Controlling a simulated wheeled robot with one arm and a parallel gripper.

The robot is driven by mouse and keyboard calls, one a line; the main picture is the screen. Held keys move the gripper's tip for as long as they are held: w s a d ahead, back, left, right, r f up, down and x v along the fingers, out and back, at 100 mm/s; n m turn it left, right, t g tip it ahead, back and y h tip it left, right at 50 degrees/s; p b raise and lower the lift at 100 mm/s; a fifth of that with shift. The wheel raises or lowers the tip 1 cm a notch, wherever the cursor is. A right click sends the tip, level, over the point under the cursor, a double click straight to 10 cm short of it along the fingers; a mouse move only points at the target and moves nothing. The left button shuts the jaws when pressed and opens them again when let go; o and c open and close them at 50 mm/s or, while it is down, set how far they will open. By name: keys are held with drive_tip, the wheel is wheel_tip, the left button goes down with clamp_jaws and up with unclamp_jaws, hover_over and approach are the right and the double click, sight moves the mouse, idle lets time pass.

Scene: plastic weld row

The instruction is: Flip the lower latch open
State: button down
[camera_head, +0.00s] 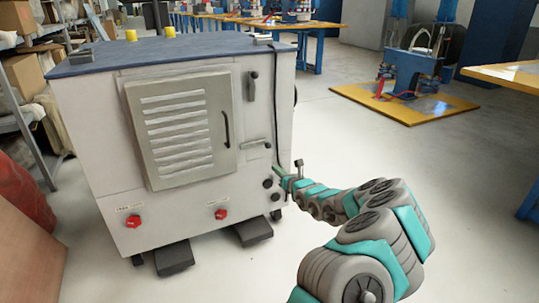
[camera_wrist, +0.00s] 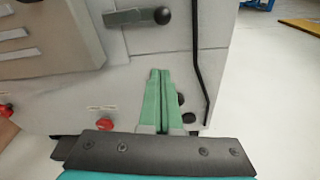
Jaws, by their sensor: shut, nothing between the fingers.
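The grey-white cabinet (camera_head: 100,170) has a louvred door (camera_head: 180,125) with two latches to its right. The upper latch (camera_head: 252,88) stands vertical with its dark knob on top. The lower latch (camera_head: 254,144) lies about level, its dark knob at the right end. In the wrist view the lower latch (camera_wrist: 128,18) shows near the top, with its knob (camera_wrist: 162,15) to the right. My gripper (camera_head: 278,169) is at the cabinet's right front edge, below the lower latch. In the wrist view my gripper's green fingers (camera_wrist: 159,73) are shut and empty, apart from the latch.
Red knobs (camera_head: 220,214) and dark round knobs (camera_head: 268,184) sit low on the cabinet front. A dark cable or rod (camera_wrist: 201,70) runs down the right side. Open floor (camera_head: 350,150) lies to the right. Shelves (camera_head: 25,90) stand at the left.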

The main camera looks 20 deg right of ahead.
sight(255, 145)
drive_tip(key=w+r, duration=0.2)
drive_tip(key=w, duration=0.6)
drive_tip(key=shift+r, duration=0.35)
idle(0.6)
drive_tip(key=shift+d+n, duration=0.1)
drive_tip(key=shift+n, duration=0.2)
